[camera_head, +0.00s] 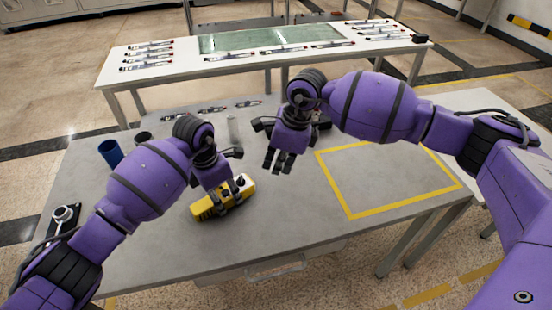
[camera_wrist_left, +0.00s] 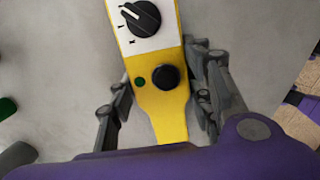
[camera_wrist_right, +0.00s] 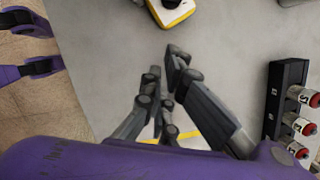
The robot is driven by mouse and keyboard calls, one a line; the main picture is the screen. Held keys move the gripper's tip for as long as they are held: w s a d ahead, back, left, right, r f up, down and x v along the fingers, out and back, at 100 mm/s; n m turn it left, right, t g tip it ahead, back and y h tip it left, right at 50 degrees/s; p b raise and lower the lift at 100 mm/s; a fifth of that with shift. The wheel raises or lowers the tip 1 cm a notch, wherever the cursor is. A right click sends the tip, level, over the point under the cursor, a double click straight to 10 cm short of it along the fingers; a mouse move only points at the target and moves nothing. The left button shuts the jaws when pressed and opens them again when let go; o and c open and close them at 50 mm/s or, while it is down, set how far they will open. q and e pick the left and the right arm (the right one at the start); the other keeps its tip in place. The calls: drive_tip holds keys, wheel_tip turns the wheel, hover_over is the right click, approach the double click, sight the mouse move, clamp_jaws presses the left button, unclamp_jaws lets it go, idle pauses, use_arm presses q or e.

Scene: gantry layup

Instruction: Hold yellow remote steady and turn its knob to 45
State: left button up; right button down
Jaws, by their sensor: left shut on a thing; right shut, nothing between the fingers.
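The yellow remote (camera_head: 212,206) lies on the grey table in the head view, at the left-centre near the front. In the left wrist view the remote (camera_wrist_left: 172,122) shows a black knob (camera_wrist_left: 141,18) on a white dial panel, a black round button (camera_wrist_left: 165,78) and a small green button. My left gripper (camera_wrist_left: 160,105) is shut on the remote's body, one finger on each side. My right gripper (camera_head: 276,166) is shut and empty above the table, to the right of the remote. In the right wrist view my right gripper (camera_wrist_right: 168,80) is below one end of the remote (camera_wrist_right: 170,12), apart from it.
A yellow taped rectangle (camera_head: 352,213) marks the table's right side. A blue cup (camera_head: 111,153) stands at the left. A black block with red-capped parts (camera_wrist_right: 288,100) stands on the table in the right wrist view. A white table (camera_head: 135,91) stands behind.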

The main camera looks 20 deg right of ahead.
sight(253, 182)
drive_tip(key=x, duration=0.5)
drive_tip(key=shift+w+a+f, duration=0.1)
drive_tip(key=shift+a+f, duration=0.1)
drive_tip(key=shift+w+a+r, duration=0.1)
drive_tip(key=shift+w+a, duration=0.15)
drive_tip(key=shift+a, duration=0.3)
drive_tip(key=shift+w+a+r, duration=0.1)
drive_tip(key=shift+w+a, duration=0.15)
drive_tip(key=shift+a, duration=0.3)
drive_tip(key=shift+w+a, duration=0.25)
drive_tip(key=shift+a, duration=0.3)
drive_tip(key=shift+w+a+n, duration=0.3)
drive_tip(key=shift+w+n, duration=0.2)
drive_tip(key=shift+n, duration=0.4)
drive_tip(key=n, duration=0.2)
drive_tip(key=w+n+g, duration=0.1)
drive_tip(key=w+n, duration=0.1)
drive_tip(key=n, duration=0.1)
drive_tip(key=shift+w+a+n+g, duration=0.1)
drive_tip(key=shift+a+n+g, duration=0.2)
drive_tip(key=shift+g, duration=0.1)
drive_tip(key=shift+w+a, duration=0.1)
drive_tip(key=shift+w, duration=0.1)
drive_tip(key=shift+d, duration=0.25)
